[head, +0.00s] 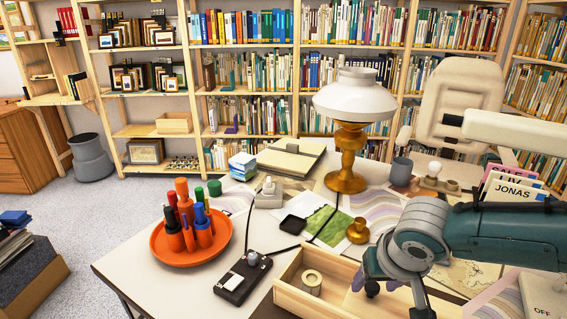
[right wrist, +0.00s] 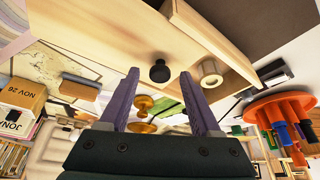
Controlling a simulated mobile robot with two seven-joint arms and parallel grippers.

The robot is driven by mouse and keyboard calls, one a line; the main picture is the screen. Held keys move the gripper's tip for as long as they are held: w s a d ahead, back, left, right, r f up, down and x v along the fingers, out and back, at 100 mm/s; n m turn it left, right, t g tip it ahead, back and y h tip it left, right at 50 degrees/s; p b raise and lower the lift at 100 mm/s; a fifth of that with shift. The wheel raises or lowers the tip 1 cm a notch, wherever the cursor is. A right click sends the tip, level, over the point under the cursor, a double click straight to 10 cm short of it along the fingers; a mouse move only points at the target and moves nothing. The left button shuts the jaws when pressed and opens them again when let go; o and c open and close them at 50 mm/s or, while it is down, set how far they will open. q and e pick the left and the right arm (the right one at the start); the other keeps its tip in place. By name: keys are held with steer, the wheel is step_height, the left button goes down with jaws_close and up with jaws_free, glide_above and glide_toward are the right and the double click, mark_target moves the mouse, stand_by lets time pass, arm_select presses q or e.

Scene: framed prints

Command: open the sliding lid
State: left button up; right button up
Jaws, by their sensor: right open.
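A pale wooden box (head: 285,290) stands at the front of the table. Its left part is open and shows a roll (head: 311,282) inside. The pale lid (right wrist: 105,40) covers the other part and carries a black knob (right wrist: 159,72) near the roll (right wrist: 209,72). My right gripper (head: 394,296) is over the box. In the right wrist view its two purple fingers (right wrist: 160,86) stand apart, with the knob showing between their tips. I cannot tell whether they touch it. In the head view my right gripper hides much of the lid. My left gripper is not in view.
Left of the box are a black switch box (head: 241,280) and an orange tray (head: 165,253) with several upright items. A brass candlestick (head: 358,231) stands just behind the box, and a lamp (head: 347,150) farther back. Bare table lies at the front left.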

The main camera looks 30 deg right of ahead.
steer(key=p+v, duration=0.4)
steer(key=v, duration=0.5)
steer(key=shift+r+p, duration=0.3)
steer(key=shift+r, duration=0.1)
steer(key=shift+s, duration=0.15)
steer(key=s+a+r+n+y, duration=0.3)
steer(key=s+a+n, duration=0.3)
steer(key=a, duration=0.7)
steer(key=s+r+n+p, duration=0.2)
steer(key=s+r, duration=0.5)
steer(key=s, duration=0.1)
step_height(320, 180, up, 38)
steer(key=p, duration=3.7)
steer(key=shift+w, duration=0.25)
